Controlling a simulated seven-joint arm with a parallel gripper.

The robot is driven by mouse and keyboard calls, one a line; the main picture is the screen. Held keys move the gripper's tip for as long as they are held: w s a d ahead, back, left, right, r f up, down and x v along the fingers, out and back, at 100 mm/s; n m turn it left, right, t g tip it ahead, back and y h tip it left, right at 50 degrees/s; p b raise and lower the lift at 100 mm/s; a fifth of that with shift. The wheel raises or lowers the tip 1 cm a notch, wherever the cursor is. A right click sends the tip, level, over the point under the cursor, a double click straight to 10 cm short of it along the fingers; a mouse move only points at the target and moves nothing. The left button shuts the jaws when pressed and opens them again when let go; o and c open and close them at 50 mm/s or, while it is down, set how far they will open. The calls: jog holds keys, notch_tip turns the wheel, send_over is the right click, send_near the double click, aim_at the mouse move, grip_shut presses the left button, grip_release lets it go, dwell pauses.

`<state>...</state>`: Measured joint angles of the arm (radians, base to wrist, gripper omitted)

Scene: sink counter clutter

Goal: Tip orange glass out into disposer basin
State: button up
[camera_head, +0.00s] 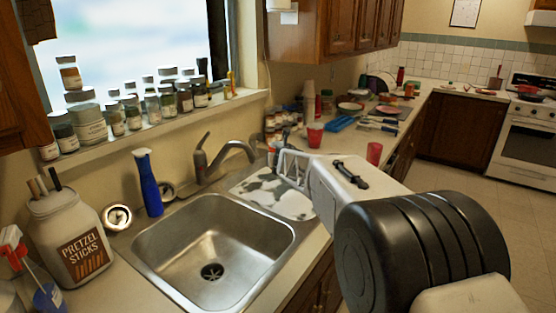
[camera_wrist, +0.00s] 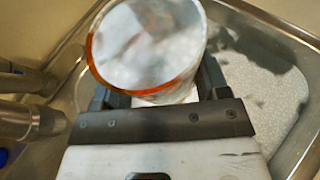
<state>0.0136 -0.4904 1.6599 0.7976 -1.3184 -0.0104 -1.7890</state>
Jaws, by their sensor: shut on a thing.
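My gripper (camera_head: 291,164) is over the far basin (camera_head: 258,203), which holds a white and grey patchy surface. In the wrist view, my gripper (camera_wrist: 157,88) is shut on the orange glass (camera_wrist: 148,42), with a finger on each side. Its round mouth has an orange rim and faces the camera; a cloudy grey-white area shows inside, and I cannot tell whether it is liquid. The glass is not clearly visible in the head view. The near steel basin (camera_head: 172,240) is empty, with a dark drain (camera_head: 212,271) in its floor.
The faucet (camera_head: 222,158) stands behind the sink, left of my gripper. A blue bottle (camera_head: 149,185), a pretzel jar (camera_head: 75,240) and a spray bottle (camera_head: 40,278) stand left. Red cups (camera_head: 314,135) and dishes crowd the counter beyond. Space above the near basin is clear.

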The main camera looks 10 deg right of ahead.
jog(key=shift+s+a+r+m+g+y, duration=0.2)
jog(key=shift+a+r+m+g+y, duration=0.15)
jog(key=shift+m+g+y, duration=0.2)
jog(key=shift+s+a+r+m+g+y, duration=0.15)
jog(key=shift+a+r+m+g+y, duration=0.25)
jog(key=shift+m, duration=0.25)
dwell(0.5)
jog(key=shift+m+y, duration=0.3)
jog(key=shift+y, duration=0.05)
jog(key=shift+s+a+r+m+g+y, duration=0.2)
jog(key=shift+a+m+g+y, duration=0.1)
jog(key=shift+m+g+y, duration=0.45)
jog(key=shift+f+m+y, duration=0.1)
jog(key=shift+m+y, duration=0.45)
jog(key=shift+y, duration=0.1)
jog(key=shift+d+f+m+g+y, duration=0.1)
jog(key=shift+f+m+g+y, duration=0.25)
jog(key=shift+m+g+y, duration=0.5)
jog(key=shift+w+d+f+m+y, duration=0.15)
jog(key=shift+f+m+y, duration=0.15)
jog(key=shift+m+y, duration=0.25)
jog(key=shift+w+d+f+m+y, duration=0.15)
jog(key=shift+f+m+y, duration=0.1)
jog(key=shift+m+y, duration=0.25)
jog(key=shift+d+r+g+y, duration=0.1)
jog(key=shift+g+y, duration=0.15)
jog(key=shift+y, duration=0.15)
jog(key=shift+s, duration=0.1)
